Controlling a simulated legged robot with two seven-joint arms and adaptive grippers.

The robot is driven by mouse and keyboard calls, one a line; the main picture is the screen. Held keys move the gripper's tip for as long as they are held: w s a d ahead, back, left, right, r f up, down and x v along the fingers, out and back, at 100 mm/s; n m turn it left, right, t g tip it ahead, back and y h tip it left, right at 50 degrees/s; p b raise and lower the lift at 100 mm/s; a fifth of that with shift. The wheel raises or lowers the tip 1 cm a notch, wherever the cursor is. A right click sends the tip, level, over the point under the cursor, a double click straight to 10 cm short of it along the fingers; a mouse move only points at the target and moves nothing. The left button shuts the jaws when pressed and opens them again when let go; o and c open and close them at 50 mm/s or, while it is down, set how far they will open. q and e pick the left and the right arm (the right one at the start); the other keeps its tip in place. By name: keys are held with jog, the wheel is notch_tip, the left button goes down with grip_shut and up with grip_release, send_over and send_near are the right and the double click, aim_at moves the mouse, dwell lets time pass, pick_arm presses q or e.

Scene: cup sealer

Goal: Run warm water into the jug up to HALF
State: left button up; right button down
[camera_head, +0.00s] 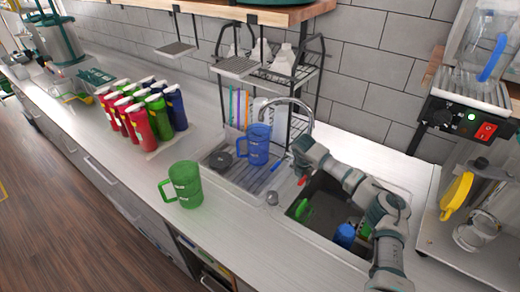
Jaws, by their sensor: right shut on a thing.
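A blue jug (258,146) with a handle on its left stands upright on the drainboard beside the sink, below the spout of the curved tap (291,101). Its inside, the water level and any HALF mark cannot be made out. A green jug (186,184) stands upright on the counter to the left. My right gripper (300,157) is at the foot of the tap, right of the blue jug, shut on what looks like the tap lever, which is mostly hidden. A small red part (303,181) shows just below it. My left gripper is not in view.
The sink basin (325,205) holds green and blue items beneath my right arm. A wire rack (270,75) stands behind the tap. Several red, green and blue bottles (145,110) stand left. A machine with a red switch (486,131) is at right.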

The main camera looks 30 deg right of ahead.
jog(key=c, duration=1.9)
grip_release()
jog(key=shift+w+a+r, duration=0.1)
jog(key=shift+a+r, duration=0.1)
jog(key=shift+a, duration=0.25)
jog(key=shift+a+r, duration=0.15)
jog(key=shift+r, duration=0.3)
jog(key=shift+r+p, duration=0.35)
jog(key=shift+p, duration=0.15)
jog(key=shift+w+d+r+p, duration=0.1)
jog(key=shift+d+r+p, duration=0.1)
jog(key=shift+r+p, duration=0.25)
jog(key=shift+r, duration=0.25)
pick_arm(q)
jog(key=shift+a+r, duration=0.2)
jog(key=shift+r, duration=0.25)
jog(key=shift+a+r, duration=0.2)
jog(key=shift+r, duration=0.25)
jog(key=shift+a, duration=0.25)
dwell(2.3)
